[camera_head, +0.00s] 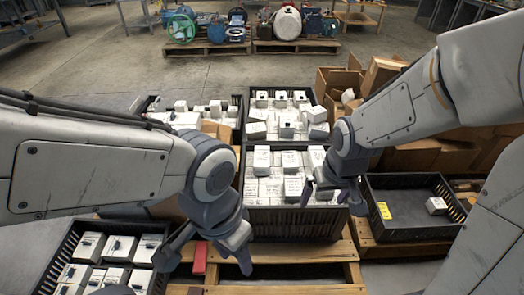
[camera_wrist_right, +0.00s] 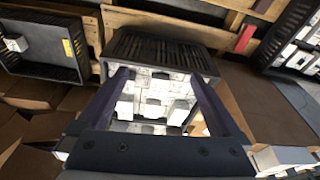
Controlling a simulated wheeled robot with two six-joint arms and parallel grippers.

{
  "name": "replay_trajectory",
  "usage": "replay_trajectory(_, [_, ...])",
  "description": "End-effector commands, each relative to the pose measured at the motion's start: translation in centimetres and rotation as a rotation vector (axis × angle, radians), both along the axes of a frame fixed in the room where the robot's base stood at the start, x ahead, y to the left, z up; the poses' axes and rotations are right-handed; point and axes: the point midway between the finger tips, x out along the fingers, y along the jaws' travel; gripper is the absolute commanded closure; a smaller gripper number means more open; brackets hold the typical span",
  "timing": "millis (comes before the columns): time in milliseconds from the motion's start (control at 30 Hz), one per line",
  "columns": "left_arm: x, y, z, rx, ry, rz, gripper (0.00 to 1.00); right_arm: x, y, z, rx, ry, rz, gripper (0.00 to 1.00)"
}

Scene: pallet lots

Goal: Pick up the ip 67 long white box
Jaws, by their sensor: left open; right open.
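Several white boxes with small dark print stand in the near central black crate (camera_head: 290,222). Taller white boxes (camera_head: 262,157) are at its back. The print is too small to read, so I cannot tell which box is the ip 67 long one. My right gripper (camera_head: 334,196) is open over the crate's right side. In the right wrist view its fingers (camera_wrist_right: 160,80) are apart, with white boxes (camera_wrist_right: 157,105) below and between them, and nothing is held. My left gripper (camera_head: 207,255) is open and empty, left of the crate above the wooden pallet.
A far central crate (camera_head: 247,120) and a lower-left crate (camera_head: 45,275) also hold white boxes. The right crate (camera_head: 400,222) is mostly empty, with one small box (camera_head: 436,205) and a yellow label. Cardboard boxes (camera_head: 383,72) stand behind it. A red block (camera_head: 199,258) lies on the pallet.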

Motion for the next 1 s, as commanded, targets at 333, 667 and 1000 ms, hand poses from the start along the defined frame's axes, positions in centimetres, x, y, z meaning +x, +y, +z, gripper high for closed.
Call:
replay_trajectory(333, [0.0,0.0,-0.5,0.000,0.000,0.000,0.50,12.6,0.3,-2.5,-0.008,-0.066,-0.103,0.00])
replay_trajectory(667, [0.0,0.0,-0.5,0.000,0.000,0.000,0.50,26.2,9.5,-7.3,-0.006,-0.136,-0.120,0.00])
replay_trajectory(1000, [0.0,0.0,-1.0,0.000,0.000,0.000,0.50,30.8,14.5,-11.3,0.000,-0.181,-0.140,0.00])
